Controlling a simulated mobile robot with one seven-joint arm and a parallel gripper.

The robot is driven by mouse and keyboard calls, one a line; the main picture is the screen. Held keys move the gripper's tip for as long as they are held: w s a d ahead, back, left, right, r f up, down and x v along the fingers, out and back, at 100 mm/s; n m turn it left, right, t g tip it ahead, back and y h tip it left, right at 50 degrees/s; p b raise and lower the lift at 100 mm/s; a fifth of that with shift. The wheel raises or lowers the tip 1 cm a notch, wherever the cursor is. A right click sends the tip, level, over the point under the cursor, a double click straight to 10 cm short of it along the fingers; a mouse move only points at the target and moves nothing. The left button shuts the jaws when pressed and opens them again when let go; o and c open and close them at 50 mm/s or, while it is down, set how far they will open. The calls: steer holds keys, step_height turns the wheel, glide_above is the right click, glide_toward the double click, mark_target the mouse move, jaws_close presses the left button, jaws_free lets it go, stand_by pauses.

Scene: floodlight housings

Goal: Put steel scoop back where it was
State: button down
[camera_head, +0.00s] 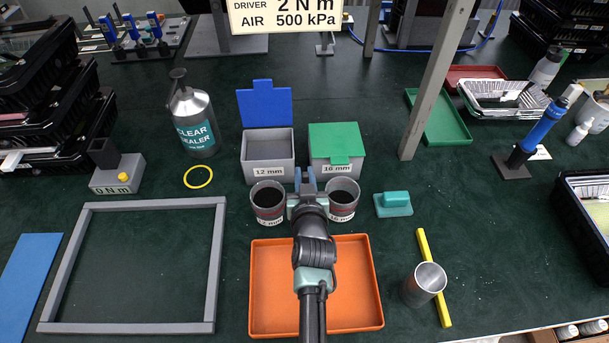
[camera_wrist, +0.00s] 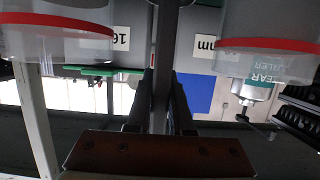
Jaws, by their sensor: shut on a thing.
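My gripper (camera_head: 307,184) is between two clear cups, in front of the bins. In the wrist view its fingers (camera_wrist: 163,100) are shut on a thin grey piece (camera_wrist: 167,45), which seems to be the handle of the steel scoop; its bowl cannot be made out. The left cup (camera_head: 267,199) and the right cup (camera_head: 343,197) have red bands and stand close on either side of the gripper. Behind them are a grey 12 mm bin (camera_head: 267,168), its blue lid (camera_head: 265,106) raised, and a 16 mm bin (camera_head: 333,171), its green lid (camera_head: 335,139) shut.
An orange tray (camera_head: 262,290) lies below my arm. To the right are a teal block (camera_head: 394,204), an open steel cylinder (camera_head: 425,283) and a yellow bar (camera_head: 433,277). A grey frame (camera_head: 75,250) lies left. A grey post (camera_head: 434,85) rises behind the bins, right.

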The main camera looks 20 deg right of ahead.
steer(key=shift+f, duration=0.1)
steer(key=c, duration=0.8)
jaws_free()
